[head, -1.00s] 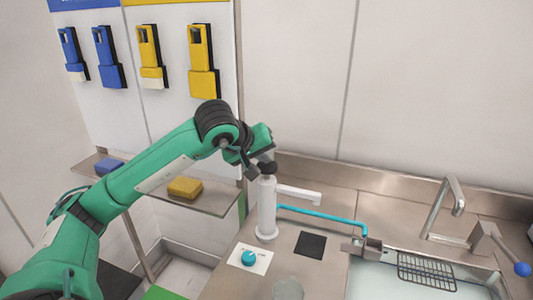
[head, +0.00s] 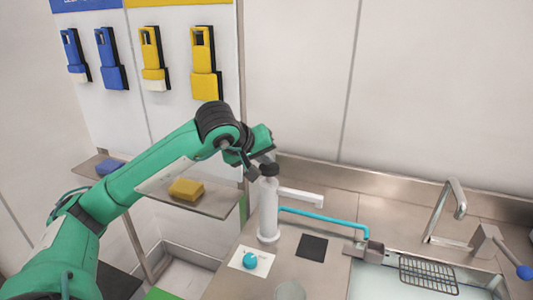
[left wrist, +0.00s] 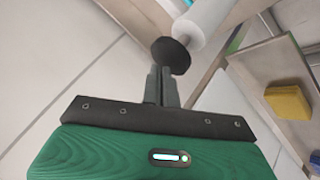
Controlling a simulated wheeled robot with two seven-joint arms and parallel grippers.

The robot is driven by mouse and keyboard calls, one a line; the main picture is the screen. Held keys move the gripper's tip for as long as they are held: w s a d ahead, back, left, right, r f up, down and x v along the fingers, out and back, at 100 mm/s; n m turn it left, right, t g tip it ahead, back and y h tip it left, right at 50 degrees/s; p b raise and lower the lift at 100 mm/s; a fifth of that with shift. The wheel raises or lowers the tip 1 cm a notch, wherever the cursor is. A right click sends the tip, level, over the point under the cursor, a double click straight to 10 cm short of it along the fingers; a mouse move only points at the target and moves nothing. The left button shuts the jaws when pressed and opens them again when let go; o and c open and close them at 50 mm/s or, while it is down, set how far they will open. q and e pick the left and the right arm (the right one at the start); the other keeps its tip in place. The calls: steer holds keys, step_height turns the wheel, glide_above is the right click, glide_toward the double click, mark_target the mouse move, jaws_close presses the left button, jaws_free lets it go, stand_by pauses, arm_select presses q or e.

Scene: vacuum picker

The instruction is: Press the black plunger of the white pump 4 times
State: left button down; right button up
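The white pump (head: 268,212) stands upright on the steel counter, with its white spout pointing right. Its black plunger (head: 268,170) is on top, and a short bit of stem shows below it in the left wrist view (left wrist: 170,55). My left gripper (head: 263,159) is just above the plunger, pointing down at it. In the left wrist view, its two fingers (left wrist: 161,78) are together with nothing between them, and their tips are at the edge of the black disc. I cannot tell whether they touch it. My right gripper is not in view.
A clear cup (head: 289,291), a white card with a blue knob (head: 250,260) and a black square (head: 312,247) are in front. A blue tube (head: 325,217) runs right to the sink. A yellow sponge (head: 186,189) lies on the left shelf (head: 215,205).

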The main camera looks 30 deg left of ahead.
arm_select(q)
steer(key=shift+w+d+r+p, duration=0.2)
steer(key=shift+d+r+p, duration=0.25)
steer(key=shift+d+r, duration=0.1)
steer(key=shift+r+p, duration=0.7)
steer(key=shift+r, duration=0.15)
steer(key=shift+w+d+r+p, duration=0.15)
steer(key=shift+d+r+p, duration=0.1)
steer(key=shift+r+p, duration=0.35)
steer(key=shift+a+r, duration=0.1)
step_height(320, 180, up, 5)
steer(key=p, duration=0.3)
stand_by(1.2)
stand_by(0.3)
